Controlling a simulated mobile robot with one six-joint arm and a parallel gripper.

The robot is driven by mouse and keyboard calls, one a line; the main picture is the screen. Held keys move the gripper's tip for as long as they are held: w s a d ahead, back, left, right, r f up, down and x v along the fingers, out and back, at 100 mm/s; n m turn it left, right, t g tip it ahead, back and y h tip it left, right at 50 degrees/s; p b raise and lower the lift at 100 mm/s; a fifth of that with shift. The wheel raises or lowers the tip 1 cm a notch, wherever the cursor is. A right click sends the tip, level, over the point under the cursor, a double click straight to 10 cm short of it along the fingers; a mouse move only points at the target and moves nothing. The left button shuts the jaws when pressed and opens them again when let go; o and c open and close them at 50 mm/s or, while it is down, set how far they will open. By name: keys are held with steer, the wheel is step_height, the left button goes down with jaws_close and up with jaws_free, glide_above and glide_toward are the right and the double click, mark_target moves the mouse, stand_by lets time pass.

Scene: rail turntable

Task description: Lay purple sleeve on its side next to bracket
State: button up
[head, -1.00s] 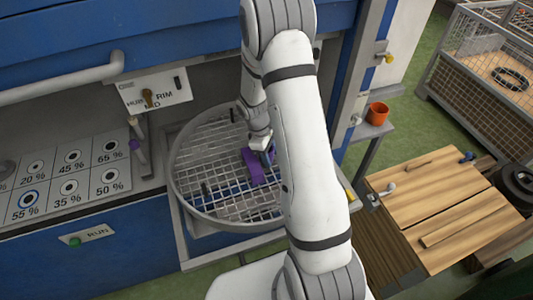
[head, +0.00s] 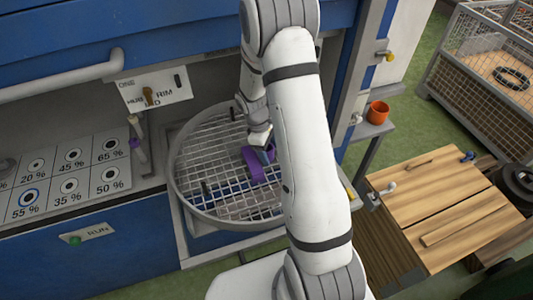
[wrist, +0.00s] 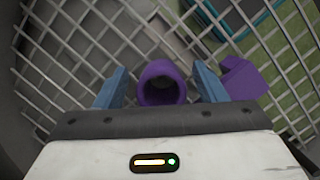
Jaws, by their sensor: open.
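In the wrist view the purple sleeve (wrist: 161,80) is a hollow round tube over the wire grid. Its dark round opening faces the camera. My gripper (wrist: 160,72) is open, with a blue finger on each side of the sleeve and gaps showing between. The purple bracket (wrist: 241,78), an angular piece, is just outside the right finger, close beside it. In the head view my gripper (head: 266,152) is low over the turntable at purple parts (head: 256,168), partly hidden by my arm. I cannot tell there which part is which.
The round turntable (head: 178,184) has a raised rim and a grid floor, with small dark pins standing on it. A control panel (head: 95,180) is at left.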

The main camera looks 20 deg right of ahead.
steer(key=s+a+r+m+t+y, duration=0.1)
steer(key=s+a+r+m, duration=0.2)
steer(key=r, duration=0.7)
steer(key=s+a+r+m+t, duration=0.15)
steer(key=s+r, duration=0.35)
steer(key=r, duration=0.6)
steer(key=s+a+r+m+t, duration=0.1)
steer(key=s+r+m, duration=0.1)
steer(key=s, duration=0.4)
steer(key=s+a+r+m+t+y, duration=0.1)
steer(key=s+a+r+m+t, duration=0.1)
steer(key=s, duration=0.4)
steer(key=shift+s+r+m+b, duration=0.25)
steer(key=shift+r+m+b, duration=0.2)
steer(key=shift+r+m, duration=0.2)
steer(key=shift+d+f, duration=0.1)
